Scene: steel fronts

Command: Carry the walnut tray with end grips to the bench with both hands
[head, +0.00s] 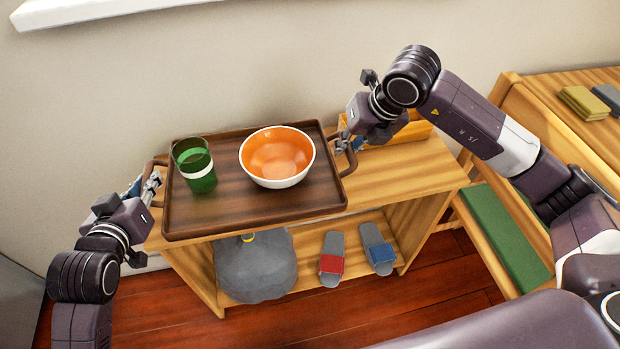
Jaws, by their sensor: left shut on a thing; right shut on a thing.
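The walnut tray (215,222) is dark brown with raised edges and a grip at each end. It is over the top of the wooden bench (405,180); I cannot tell whether it rests on it or is held just above. A green glass with a white band (201,180) stands at its left, and a bowl, orange inside and white outside (278,158), sits right of its middle. My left gripper (152,186) is shut on the left end grip. My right gripper (345,143) is shut on the right end grip.
The bench's lower shelf holds a grey bag (255,268) and slippers with red (331,264) and blue (380,253) straps. A wooden box (416,128) stands behind my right gripper. At the right are a green-cushioned seat (505,235) and a wooden table (560,110).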

